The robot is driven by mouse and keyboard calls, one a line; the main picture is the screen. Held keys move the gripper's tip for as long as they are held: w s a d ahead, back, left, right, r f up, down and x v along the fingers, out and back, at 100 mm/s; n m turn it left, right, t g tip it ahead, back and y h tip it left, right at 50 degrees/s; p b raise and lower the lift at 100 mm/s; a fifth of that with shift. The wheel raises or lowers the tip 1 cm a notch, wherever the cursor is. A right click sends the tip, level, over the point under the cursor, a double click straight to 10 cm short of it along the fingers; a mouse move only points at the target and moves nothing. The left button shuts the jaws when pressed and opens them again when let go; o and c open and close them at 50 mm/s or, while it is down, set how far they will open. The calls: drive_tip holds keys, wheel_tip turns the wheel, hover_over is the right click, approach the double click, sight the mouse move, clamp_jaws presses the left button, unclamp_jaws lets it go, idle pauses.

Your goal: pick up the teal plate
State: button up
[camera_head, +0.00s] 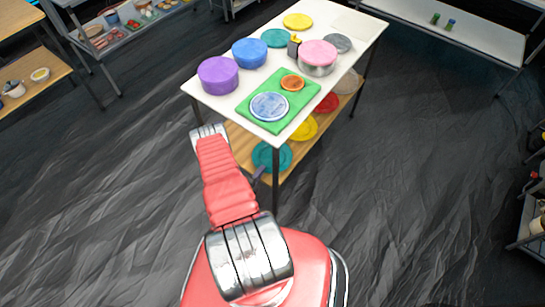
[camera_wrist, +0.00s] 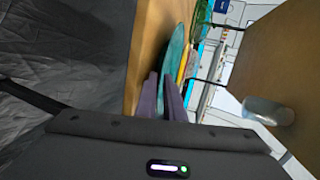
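The teal plate (camera_head: 272,157) lies on the wooden lower shelf of the white-topped table, at its near end. In the wrist view it shows nearly edge-on as a teal strip (camera_wrist: 174,55). My gripper (camera_head: 260,172) is at the plate's near edge in the head view, where it is small and partly hidden by the table leg. In the wrist view my gripper's two purple fingers (camera_wrist: 160,85) stand close together, one on each side of the plate's rim, and look shut on it. The plate appears to be still at shelf level.
A yellow plate (camera_head: 303,127) and a red plate (camera_head: 327,103) lie farther along the same wooden shelf (camera_head: 240,140). The white tabletop (camera_head: 285,127) above holds pots, lids and a green board (camera_head: 252,100). A table leg (camera_head: 276,190) stands close by my gripper. Open dark floor lies to the right.

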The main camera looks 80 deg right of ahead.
idle(0.5)
clamp_jaws()
idle(0.3)
wheel_tip(320, 180, up, 10)
idle(0.8)
idle(0.4)
